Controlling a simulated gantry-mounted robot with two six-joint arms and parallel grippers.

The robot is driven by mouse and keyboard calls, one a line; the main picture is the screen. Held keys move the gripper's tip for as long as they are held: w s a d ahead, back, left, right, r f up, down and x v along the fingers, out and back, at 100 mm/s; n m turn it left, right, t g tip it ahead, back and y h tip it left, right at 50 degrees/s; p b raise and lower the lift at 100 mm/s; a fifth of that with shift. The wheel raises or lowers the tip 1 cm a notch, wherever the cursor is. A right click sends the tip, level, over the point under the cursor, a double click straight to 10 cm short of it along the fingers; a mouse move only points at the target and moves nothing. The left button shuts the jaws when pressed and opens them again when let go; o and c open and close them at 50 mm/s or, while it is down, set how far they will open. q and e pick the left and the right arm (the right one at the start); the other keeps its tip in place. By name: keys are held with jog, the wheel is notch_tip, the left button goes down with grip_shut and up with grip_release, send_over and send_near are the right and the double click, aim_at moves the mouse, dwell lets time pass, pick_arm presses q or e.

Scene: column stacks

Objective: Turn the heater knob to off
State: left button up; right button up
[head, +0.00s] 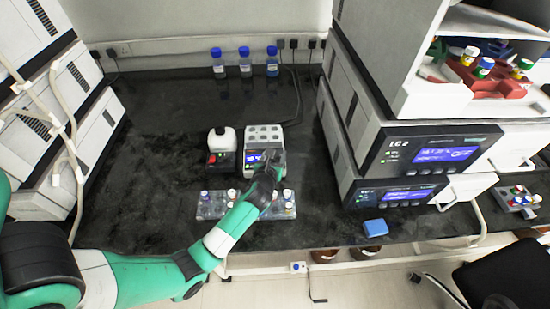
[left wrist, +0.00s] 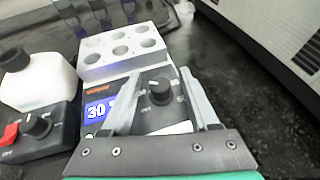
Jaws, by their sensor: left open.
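The heater (head: 264,138) is a white block with round wells, standing mid-bench in the head view. In the left wrist view its block (left wrist: 122,47) sits behind a front panel with a blue display (left wrist: 97,110) reading 30. The dark heater knob (left wrist: 160,91) is on that panel, with a pale pointer line. My left gripper (head: 270,165) is over the heater's front. In the left wrist view its open fingers (left wrist: 158,98) stand on either side of the knob, with gaps visible; contact is not clear. My right gripper is not in view.
Left of the heater is a stirrer (left wrist: 38,133) with its own knob and red switch, bearing a white bottle (left wrist: 38,85). A clear vial rack (head: 212,208) lies in front. Instrument stacks (head: 345,110) flank the bench. Blue-capped bottles (head: 245,65) stand at the back; the left bench is clear.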

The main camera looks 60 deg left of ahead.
pick_arm(q)
grip_shut()
dwell(0.3)
jog(key=shift+w+n+g, duration=0.1)
jog(key=shift+n+g, duration=0.2)
jog(key=shift+n+g+y, duration=0.7)
jog(key=shift+n, duration=0.1)
jog(key=shift+f+n+g+y+b, duration=0.15)
jog(key=shift+n+g+y+b, duration=0.25)
jog(key=shift+n+g+b, duration=0.45)
jog(key=n+g+b, duration=0.3)
jog(key=g+b, duration=0.1)
jog(key=b, duration=0.2)
jog(key=n+g+b, duration=0.4)
jog(key=b, duration=0.2)
jog(key=shift+f+g, duration=0.2)
jog(key=shift+g, duration=0.05)
jog(key=shift+r+n+g+h+b, duration=0.35)
jog(key=shift+n+g+b, duration=0.3)
jog(key=shift+b, duration=0.55)
jog(key=shift+f, duration=0.1)
